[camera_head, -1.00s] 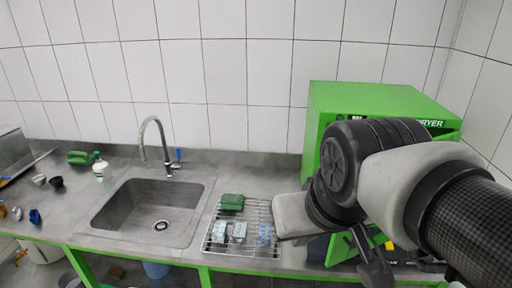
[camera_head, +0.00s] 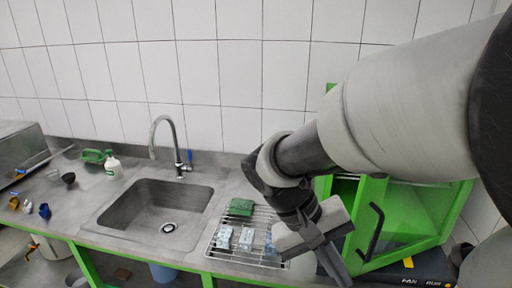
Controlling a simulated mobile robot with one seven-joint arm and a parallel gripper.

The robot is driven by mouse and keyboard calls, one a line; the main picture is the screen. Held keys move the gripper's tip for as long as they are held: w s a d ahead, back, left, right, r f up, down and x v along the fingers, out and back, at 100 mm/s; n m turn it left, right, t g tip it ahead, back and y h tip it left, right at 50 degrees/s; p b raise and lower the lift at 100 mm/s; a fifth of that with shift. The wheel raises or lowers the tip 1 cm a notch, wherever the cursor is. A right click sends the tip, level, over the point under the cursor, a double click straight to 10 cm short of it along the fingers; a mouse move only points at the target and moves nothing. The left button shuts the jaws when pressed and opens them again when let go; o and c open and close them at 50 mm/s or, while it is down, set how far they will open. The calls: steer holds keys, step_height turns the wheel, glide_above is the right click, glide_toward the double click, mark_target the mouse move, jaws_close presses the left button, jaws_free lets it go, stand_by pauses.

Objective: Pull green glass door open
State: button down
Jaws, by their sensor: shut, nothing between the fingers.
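The green-framed glass door (camera_head: 453,213) of the green dryer cabinet is at the right in the head view. It stands at an angle to the cabinet, with an opening showing at its left side. Its black bar handle (camera_head: 372,232) faces me. My gripper (camera_head: 343,274) is shut and empty, pointing down in front of the counter, just left of the handle and apart from it. My arm hides most of the cabinet's top and part of the door's upper edge.
A wire rack (camera_head: 211,246) with a green sponge (camera_head: 240,207) and several small pale blue items lies left of my gripper. A sink (camera_head: 150,212) with a tall faucet (camera_head: 157,137) is further left. A dark case (camera_head: 430,264) lies below the door.

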steer(key=w+f+h+b, duration=0.3)
steer(key=w+f+h, duration=0.2)
steer(key=h, duration=0.2)
steer(key=n+t+h+b, duration=0.1)
steer(key=t+h, duration=0.1)
steer(key=h, duration=0.3)
glide_toward(350, 255)
step_height(350, 255, up, 3)
steer(key=s+a, duration=0.1)
steer(key=s, duration=0.1)
steer(key=d+p, duration=0.1)
steer(key=d, duration=0.8)
steer(key=shift+s+r, duration=0.1)
steer(key=shift+r, duration=0.05)
steer(key=shift+d, duration=0.25)
steer(key=shift+s+t, duration=0.1)
steer(key=shift+t, duration=0.2)
